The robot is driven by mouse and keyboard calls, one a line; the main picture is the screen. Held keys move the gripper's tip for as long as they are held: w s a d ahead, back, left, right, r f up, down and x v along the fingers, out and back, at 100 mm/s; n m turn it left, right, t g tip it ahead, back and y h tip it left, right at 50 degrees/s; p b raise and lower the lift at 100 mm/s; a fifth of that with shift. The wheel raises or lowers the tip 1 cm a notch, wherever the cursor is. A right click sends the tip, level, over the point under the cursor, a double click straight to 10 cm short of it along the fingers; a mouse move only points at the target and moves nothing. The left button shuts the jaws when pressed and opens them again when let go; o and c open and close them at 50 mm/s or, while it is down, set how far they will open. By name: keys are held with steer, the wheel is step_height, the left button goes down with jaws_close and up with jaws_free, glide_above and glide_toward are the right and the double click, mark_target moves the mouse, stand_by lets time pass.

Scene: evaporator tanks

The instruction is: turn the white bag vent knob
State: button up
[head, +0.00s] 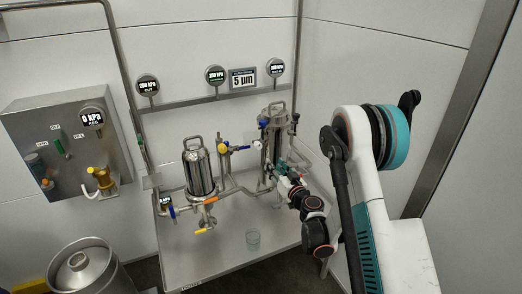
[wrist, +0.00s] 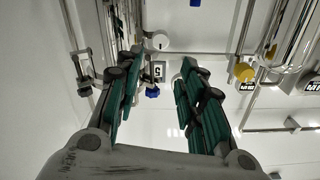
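A small white knob (head: 257,145) sits on the piping left of the rear steel filter housing in the head view. I take it for the bag vent knob. In the wrist view, a round white knob (wrist: 157,42) shows ahead, beyond the left fingertips and near the top. I cannot be sure it is the same knob. My gripper (wrist: 158,66) is open, its teal-padded fingers spread with nothing held between them. In the head view, my gripper (head: 277,168) is low beside the rear housing, to the right of and below the white knob. Contact with the piping cannot be told.
A steel keg (head: 83,270) is at lower left.

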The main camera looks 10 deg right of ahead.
mark_target(259, 147)
steer(key=b+x, duration=0.3)
steer(key=x, duration=0.9)
steer(key=shift+w, duration=0.2)
steer(key=shift+w+a+b, duration=0.25)
steer(key=shift+w+b, duration=0.05)
steer(key=shift+w, duration=0.25)
